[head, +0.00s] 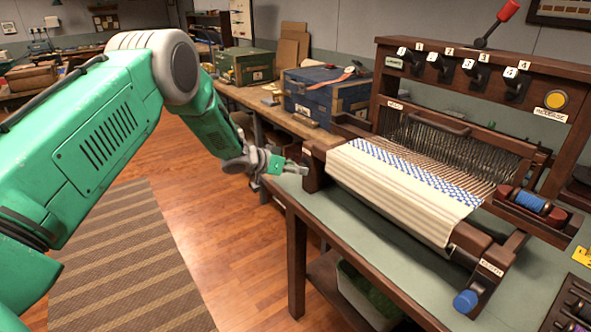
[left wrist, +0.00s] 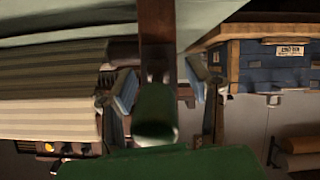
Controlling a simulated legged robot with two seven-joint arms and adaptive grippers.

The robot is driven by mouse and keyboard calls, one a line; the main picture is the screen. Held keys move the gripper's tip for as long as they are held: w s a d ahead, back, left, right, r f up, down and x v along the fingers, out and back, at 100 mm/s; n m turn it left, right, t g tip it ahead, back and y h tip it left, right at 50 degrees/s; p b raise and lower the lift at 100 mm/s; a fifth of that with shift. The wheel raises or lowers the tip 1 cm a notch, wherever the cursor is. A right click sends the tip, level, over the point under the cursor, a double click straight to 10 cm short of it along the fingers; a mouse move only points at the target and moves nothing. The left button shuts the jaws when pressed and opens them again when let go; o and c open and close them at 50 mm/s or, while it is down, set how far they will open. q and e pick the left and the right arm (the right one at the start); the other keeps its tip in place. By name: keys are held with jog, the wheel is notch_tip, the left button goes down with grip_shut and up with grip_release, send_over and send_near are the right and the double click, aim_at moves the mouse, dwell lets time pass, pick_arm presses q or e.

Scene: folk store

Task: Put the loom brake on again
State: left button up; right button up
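The wooden loom (head: 395,190) stands on the bench, with white and blue cloth on its front beam. A lever with a red knob (head: 508,12) rises from its top beam, leaning right. A blue knob (head: 465,301) sits at the front right corner beside a small label. I cannot tell which part is the brake. My left gripper (head: 297,168) is at the loom's left front end, close to its dark wooden frame. In the left wrist view its fingers (left wrist: 160,88) are apart, with a dark wooden post (left wrist: 156,40) beyond them. Contact cannot be made out. My right gripper is out of view.
A blue chest (head: 325,98) stands on the wooden bench behind my left gripper, and a green chest (head: 245,66) is farther back. Numbered switches (head: 475,72) and a yellow button (head: 555,100) line the loom's upper beam. Floor is clear at left.

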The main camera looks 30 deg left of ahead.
pick_arm(q)
jog(key=v, duration=1.2)
jog(key=shift+a+f, duration=0.1)
dwell(0.4)
jog(key=s+d+f+n+g+y, duration=0.1)
jog(key=s+d+f+g, duration=0.1)
jog(key=s+d+f, duration=0.5)
jog(key=s+d+f+n+g+y, duration=0.1)
jog(key=s+d+f+g, duration=0.1)
jog(key=s+d+f, duration=0.6)
jog(key=s+d+f+g+y, duration=0.1)
jog(key=s+f, duration=0.4)
jog(key=s, duration=0.8)
jog(key=s+d+f+g+y, duration=0.1)
jog(key=s+f+g, duration=0.4)
jog(key=s, duration=0.8)
jog(key=shift+s+d+g+y, duration=0.2)
jog(key=shift+d+g+y, duration=0.2)
jog(key=shift+d, duration=0.45)
